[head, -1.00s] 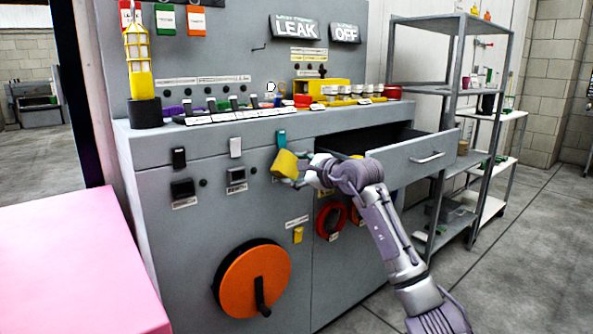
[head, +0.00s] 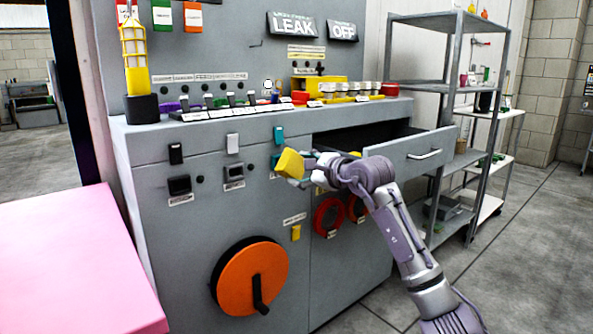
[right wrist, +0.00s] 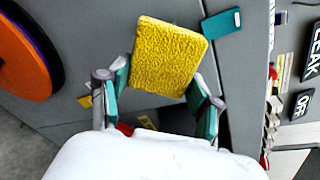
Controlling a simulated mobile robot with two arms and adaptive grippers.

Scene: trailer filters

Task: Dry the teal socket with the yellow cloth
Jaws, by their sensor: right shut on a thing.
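The yellow cloth (head: 290,163) is a thick pad held in my right gripper (head: 307,168), in front of the grey cabinet face. In the right wrist view the cloth (right wrist: 168,57) sits between the two teal-padded fingers (right wrist: 160,95), which are shut on it. A teal upright piece (head: 278,135) is on the cabinet just above the cloth; a teal piece also shows beside the cloth in the right wrist view (right wrist: 222,22). Of the teal socket (head: 274,161), only a small edge shows left of the cloth; the rest is hidden. I cannot tell whether the cloth touches it. My left gripper is out of view.
An open drawer (head: 425,155) juts out right of my right gripper. A large orange wheel (head: 245,285) and red rings (head: 327,217) are below. A pink block (head: 75,260) stands at front left.

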